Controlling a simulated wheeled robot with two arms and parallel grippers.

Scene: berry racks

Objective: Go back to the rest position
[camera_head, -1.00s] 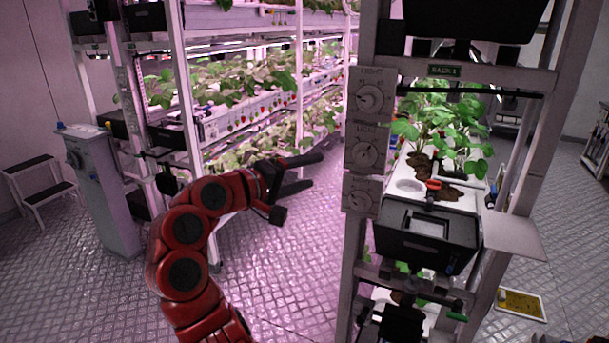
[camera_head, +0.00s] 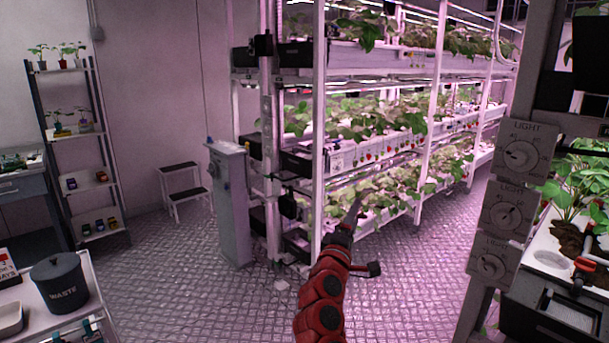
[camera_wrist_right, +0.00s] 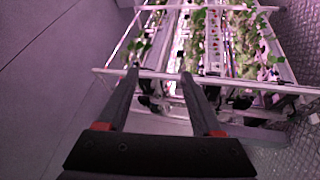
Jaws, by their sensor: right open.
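My right gripper (camera_head: 352,212) is dark, on a red arm that reaches up from the bottom middle of the head view. It stands in front of the planted berry rack (camera_head: 320,170), over the floor. In the right wrist view my right gripper (camera_wrist_right: 158,76) shows its two black fingers spread apart, with nothing between them. The berry rack (camera_wrist_right: 216,50) with its plants lies beyond the fingertips there. My left gripper is in neither view.
A nearer rack with light knobs (camera_head: 514,158) stands at the right. A grey control box (camera_head: 230,205) and a small step stool (camera_head: 185,190) stand left of the berry rack. A waste bin (camera_head: 58,285) sits on a cart at the lower left. Patterned floor (camera_head: 170,275) lies between.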

